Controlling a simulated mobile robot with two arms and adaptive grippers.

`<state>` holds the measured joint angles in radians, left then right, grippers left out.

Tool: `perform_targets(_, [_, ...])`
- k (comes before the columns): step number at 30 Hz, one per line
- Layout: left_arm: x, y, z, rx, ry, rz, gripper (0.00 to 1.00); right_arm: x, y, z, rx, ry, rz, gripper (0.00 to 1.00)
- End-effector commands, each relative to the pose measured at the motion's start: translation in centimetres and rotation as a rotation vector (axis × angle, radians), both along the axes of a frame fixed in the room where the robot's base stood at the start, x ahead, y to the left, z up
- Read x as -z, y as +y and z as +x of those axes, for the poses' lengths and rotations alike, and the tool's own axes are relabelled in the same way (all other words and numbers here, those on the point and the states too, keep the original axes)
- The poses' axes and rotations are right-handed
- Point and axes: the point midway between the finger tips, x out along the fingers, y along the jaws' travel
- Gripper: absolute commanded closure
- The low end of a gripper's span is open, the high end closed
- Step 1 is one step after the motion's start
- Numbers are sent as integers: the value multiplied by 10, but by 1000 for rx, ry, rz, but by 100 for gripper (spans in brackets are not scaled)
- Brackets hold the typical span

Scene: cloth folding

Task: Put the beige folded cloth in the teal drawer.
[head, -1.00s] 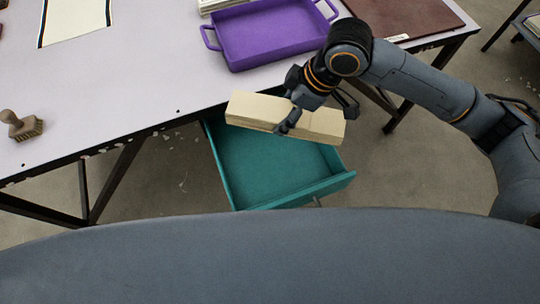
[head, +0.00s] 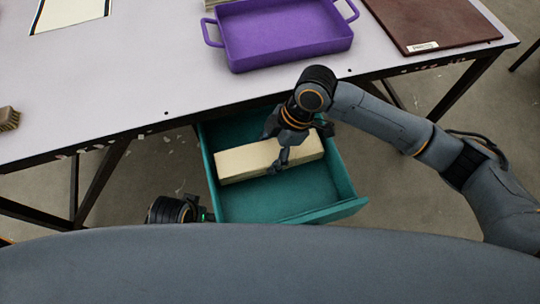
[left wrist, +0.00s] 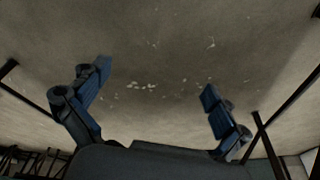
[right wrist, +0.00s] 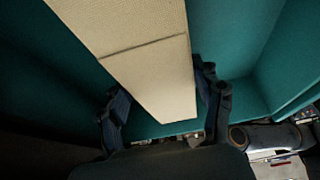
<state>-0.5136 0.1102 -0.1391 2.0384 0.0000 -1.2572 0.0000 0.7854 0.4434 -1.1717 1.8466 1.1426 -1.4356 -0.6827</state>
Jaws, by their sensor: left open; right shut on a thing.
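The beige folded cloth (head: 240,162) is a long flat bundle inside the open teal drawer (head: 345,205), along its back half. I cannot tell whether it touches the drawer floor. My right gripper (head: 284,160) is shut on the cloth near its middle, from above. In the right wrist view the cloth (right wrist: 135,45) runs between the two fingers (right wrist: 160,105), with teal drawer walls on both sides. My left gripper (left wrist: 155,90) is open and empty, facing bare floor. In the head view only part of the left arm shows, at the drawer's lower left.
The drawer hangs out below the front edge of the pale table (head: 120,80). On the table are a purple tray (head: 285,60), a brown board (head: 435,25), a striped cloth (head: 68,12) and a brush-like object (head: 9,118). The drawer's front part is empty.

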Motion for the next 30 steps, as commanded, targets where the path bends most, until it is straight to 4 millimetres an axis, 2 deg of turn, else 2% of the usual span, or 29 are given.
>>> perform_targets(1, [-6,0,1,-1,-7,-1,1,11,0,-1,1,2,-1,74])
perform_targets(4, [-17,1,1,-1,-12,0,1,22,0,-1,0,1,0,74])
perform_targets(16, [-22,1,0,-2,-11,-1,1,26,0,0,0,0,1,74])
perform_targets(17, [-22,1,0,-2,-11,-1,1,26,0,0,0,0,0,31])
perform_targets(19, [-22,1,0,-2,-11,-1,1,26,0,0,0,0,0,16])
perform_targets(20, [-22,1,0,-2,-11,-1,1,26,0,0,0,0,0,12])
perform_targets(30, [-22,1,0,-2,-12,-1,1,25,0,0,0,0,0,12])
